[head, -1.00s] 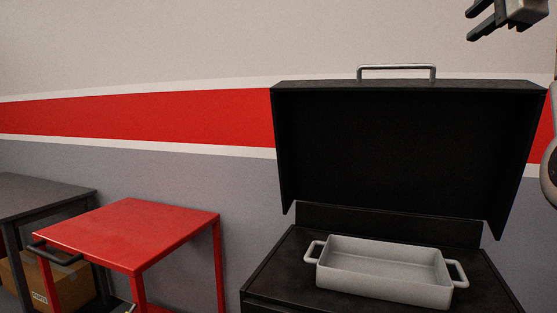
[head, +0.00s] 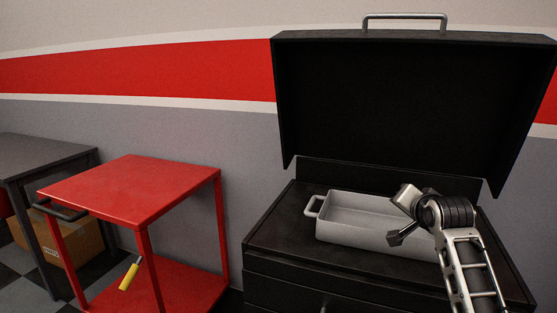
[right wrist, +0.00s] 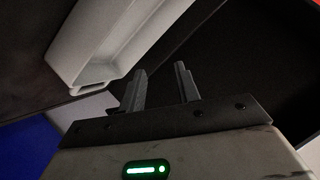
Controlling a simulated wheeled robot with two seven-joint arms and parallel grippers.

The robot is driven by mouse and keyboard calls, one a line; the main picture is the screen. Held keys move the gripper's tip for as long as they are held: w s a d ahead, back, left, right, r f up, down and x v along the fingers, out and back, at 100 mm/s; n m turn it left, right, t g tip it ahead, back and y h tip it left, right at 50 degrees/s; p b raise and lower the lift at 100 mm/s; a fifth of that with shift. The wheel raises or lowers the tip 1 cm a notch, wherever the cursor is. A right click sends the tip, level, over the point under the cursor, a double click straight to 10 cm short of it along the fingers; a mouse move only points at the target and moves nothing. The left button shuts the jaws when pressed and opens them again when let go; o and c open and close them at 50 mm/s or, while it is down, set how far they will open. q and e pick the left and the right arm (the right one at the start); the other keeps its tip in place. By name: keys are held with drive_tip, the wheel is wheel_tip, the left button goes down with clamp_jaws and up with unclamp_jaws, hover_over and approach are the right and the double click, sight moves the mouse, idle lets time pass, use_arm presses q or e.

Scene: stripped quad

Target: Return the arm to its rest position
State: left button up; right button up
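My right arm (head: 462,260) comes in from the lower right of the head view, in front of the grill and a white pan (head: 345,228). The pan, a rectangular dish with looped handles, sits on the black grill (head: 275,232); the arm covers its right end. In the right wrist view, my right gripper (right wrist: 160,78) has two dark fingers standing apart with nothing between them. The pan also shows there (right wrist: 105,45), beyond the fingers at upper left. My left gripper is not in view.
The grill's black lid (head: 400,110) stands raised, with a metal handle (head: 405,17) on top. A red cart (head: 135,190) with a bare top stands to the left, with a yellow-handled tool (head: 129,276) low on it. A dark table (head: 45,155) and cardboard box (head: 75,245) are further left.

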drive_tip(key=s+a+f+n+g+y, duration=0.1)
drive_tip(key=s+a+f+n, duration=0.25)
drive_tip(key=s+f, duration=0.55)
drive_tip(key=s+a+f+n+y, duration=0.1)
drive_tip(key=s+a+f+n, duration=0.3)
drive_tip(key=s+f, duration=0.55)
drive_tip(key=s+a+f+n+y, duration=0.1)
drive_tip(key=s+a, duration=0.3)
drive_tip(key=s, duration=0.5)
drive_tip(key=s+a+f+n+g+y+p, duration=0.1)
drive_tip(key=s+a+f, duration=0.3)
drive_tip(key=s, duration=0.5)
drive_tip(key=shift+n+y, duration=0.5)
drive_tip(key=shift+n, duration=0.15)
